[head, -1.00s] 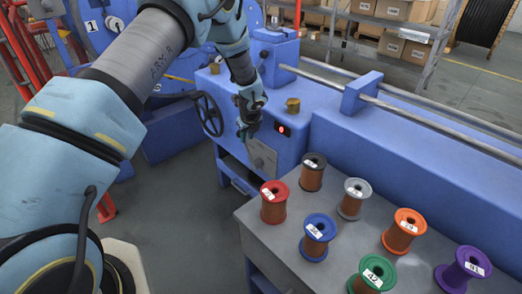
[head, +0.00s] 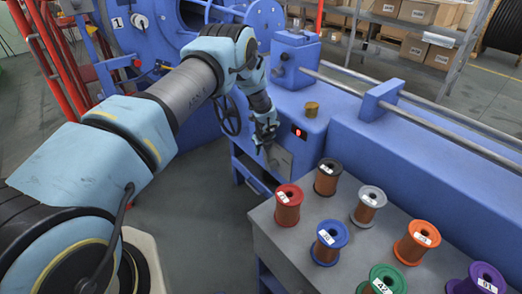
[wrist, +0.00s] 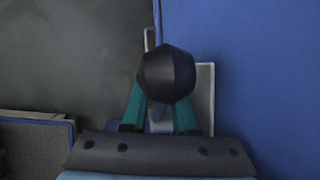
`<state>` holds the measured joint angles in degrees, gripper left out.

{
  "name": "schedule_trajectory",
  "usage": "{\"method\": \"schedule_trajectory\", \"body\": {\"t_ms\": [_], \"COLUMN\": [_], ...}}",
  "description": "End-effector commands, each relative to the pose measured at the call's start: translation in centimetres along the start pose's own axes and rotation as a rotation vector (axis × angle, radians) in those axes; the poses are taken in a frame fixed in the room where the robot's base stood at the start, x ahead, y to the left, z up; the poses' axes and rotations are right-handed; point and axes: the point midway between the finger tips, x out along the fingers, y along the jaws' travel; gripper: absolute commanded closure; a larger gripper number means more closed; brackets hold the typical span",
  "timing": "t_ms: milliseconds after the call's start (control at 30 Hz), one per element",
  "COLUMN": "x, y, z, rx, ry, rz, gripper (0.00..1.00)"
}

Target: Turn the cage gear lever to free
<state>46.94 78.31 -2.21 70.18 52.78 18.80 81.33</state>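The cage gear lever shows in the wrist view as a round black knob (wrist: 167,73), with part of a grey plate (wrist: 206,95) behind it. My gripper's two teal fingers (wrist: 158,112) reach up on either side below the knob. The knob covers their tips, so I cannot tell whether they touch or grip it. In the head view my gripper (head: 266,143) is beside the upper left of the grey plate (head: 280,158) on the blue machine's front. The lever is hidden there, and its marked positions cannot be read.
A grey table (head: 262,222) with several coloured wire spools, such as a red one (head: 288,208), stands right of my gripper. A black handwheel (head: 229,115) is to the left.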

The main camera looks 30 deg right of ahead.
Motion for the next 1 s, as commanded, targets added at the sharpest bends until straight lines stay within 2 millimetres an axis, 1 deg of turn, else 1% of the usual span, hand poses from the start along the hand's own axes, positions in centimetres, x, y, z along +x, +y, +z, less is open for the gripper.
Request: {"method": "schedule_trajectory", "body": {"t_ms": [67, 100, 300, 333, 1000], "x": [0.0, -0.01, -0.02, -0.02, -0.03], "y": [0.0, 0.01, 0.01, 0.01, 0.01], "z": [-0.01, -0.01, -0.01, -0.01, -0.02], "rx": [0.0, 0.0, -0.001, -0.001, -0.001], "ry": [0.0, 0.0, 0.0, 0.0, 0.001], "rz": [0.0, 0.0, 0.0, 0.0, 0.0], "gripper": [0.73, 0.75, 0.97, 1.0, 1.0]}}
